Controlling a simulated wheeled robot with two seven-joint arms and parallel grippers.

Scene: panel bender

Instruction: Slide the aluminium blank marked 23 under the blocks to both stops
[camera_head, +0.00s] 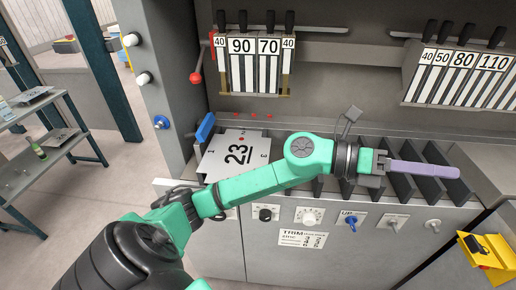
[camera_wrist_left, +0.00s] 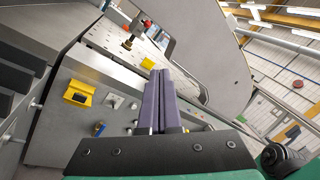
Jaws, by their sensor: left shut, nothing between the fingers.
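The aluminium blank marked 23 (camera_head: 232,142) lies flat on the machine bed at the left, turned at an angle. The blocks (camera_head: 255,70) labelled 40, 90, 70 and 40 hang above and behind it. A blue piece (camera_head: 205,127) stands at the blank's left edge; I cannot tell whether it is a stop. My left gripper (camera_head: 456,171) is shut and empty, well right of the blank above the dark slots. Its purple fingers lie together in the left wrist view (camera_wrist_left: 161,74). My left forearm passes in front of the blank's lower edge. My right gripper is out of view.
More blocks (camera_head: 463,75) labelled 40 to 110 hang at the right. The front panel (camera_head: 300,262) carries knobs and switches. A yellow box (camera_head: 488,250) is at the lower right. A red-knobbed lever (camera_head: 196,78) stands left of the blocks. Shelves (camera_head: 40,150) are at the far left.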

